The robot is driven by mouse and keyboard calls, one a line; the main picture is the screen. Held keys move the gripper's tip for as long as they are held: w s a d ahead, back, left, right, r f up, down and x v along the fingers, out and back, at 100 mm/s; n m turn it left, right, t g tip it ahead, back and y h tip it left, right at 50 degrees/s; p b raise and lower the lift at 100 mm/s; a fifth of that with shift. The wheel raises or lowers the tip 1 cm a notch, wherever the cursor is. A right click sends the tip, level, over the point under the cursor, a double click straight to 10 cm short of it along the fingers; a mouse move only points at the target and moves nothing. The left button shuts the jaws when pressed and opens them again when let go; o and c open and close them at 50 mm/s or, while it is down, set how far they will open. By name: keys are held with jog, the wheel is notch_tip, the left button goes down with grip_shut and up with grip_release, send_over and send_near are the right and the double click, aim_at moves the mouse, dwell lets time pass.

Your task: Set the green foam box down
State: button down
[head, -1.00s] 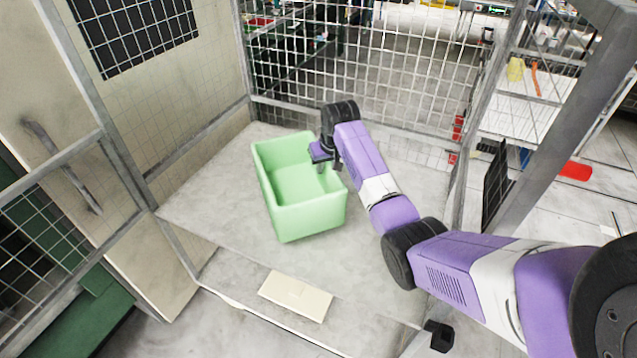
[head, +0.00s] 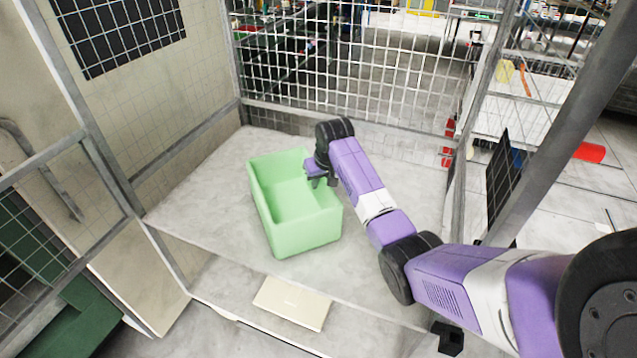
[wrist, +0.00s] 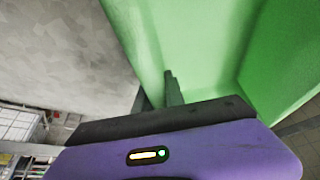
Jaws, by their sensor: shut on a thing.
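The green foam box (head: 305,232) is an open-topped, light green bin in the middle of the head view. It is upright over the grey platform (head: 370,270); I cannot tell whether its base touches the surface. My gripper (head: 322,180) is shut on the box's right rim. In the wrist view the green box wall (wrist: 185,45) fills the upper middle, with a dark finger (wrist: 173,88) against it. The other finger is mostly hidden.
Wire mesh (head: 350,70) closes the back of the platform, and a cabinet wall (head: 130,100) with a mesh panel stands at left. A grey post (head: 560,120) rises at right. A cream plate (head: 292,302) lies at the front. The platform is clear around the box.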

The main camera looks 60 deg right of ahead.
jog(key=c, duration=1.4)
grip_release()
jog(key=v, duration=1.2)
jog(key=shift+r, duration=0.1)
